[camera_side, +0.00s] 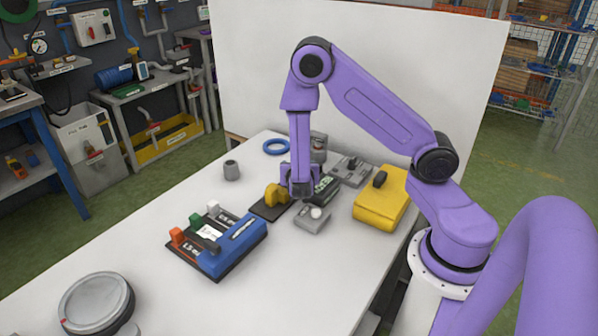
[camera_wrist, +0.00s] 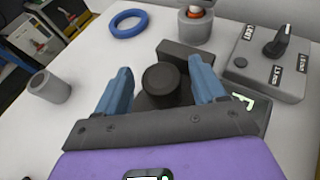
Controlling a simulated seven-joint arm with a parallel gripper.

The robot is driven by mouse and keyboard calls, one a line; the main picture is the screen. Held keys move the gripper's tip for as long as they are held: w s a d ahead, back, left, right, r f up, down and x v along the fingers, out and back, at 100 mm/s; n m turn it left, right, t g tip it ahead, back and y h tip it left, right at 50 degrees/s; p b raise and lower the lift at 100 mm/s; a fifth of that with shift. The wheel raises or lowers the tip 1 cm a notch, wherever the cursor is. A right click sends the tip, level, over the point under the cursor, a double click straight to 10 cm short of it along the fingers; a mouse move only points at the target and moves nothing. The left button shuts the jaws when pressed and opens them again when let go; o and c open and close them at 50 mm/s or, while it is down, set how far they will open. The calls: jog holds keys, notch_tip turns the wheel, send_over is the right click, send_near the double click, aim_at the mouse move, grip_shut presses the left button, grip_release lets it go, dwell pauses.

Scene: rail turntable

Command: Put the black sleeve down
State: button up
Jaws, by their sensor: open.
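My gripper (camera_side: 300,190) points straight down over the right middle part of the white table. In the wrist view its two blue fingers (camera_wrist: 160,72) are apart. Between them is a dark round piece (camera_wrist: 165,80), seen from above, which looks like the black sleeve. In the side view the fingers hide this piece.
A grey sleeve (camera_side: 231,170) and a blue ring (camera_side: 276,146) stand left and behind. A yellow piece (camera_side: 272,197), a grey box (camera_side: 312,217) and a yellow box (camera_side: 381,203) are close by. A blue lever unit (camera_side: 240,238) and a round disc (camera_side: 95,300) lie nearer the front.

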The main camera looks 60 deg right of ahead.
jog(key=s+a+r+m+g+y, duration=0.3)
jog(key=s+a+r+m+y, duration=0.2)
jog(key=s+a, duration=0.4)
jog(key=s+a+r+m+g+y, duration=0.4)
jog(key=s+a+r+m+y, duration=0.2)
jog(key=s, duration=1.2)
jog(key=a+r+m, duration=0.1)
jog(key=a, duration=0.1)
jog(key=shift+a+r+m+g, duration=0.3)
jog(key=shift+a, duration=0.05)
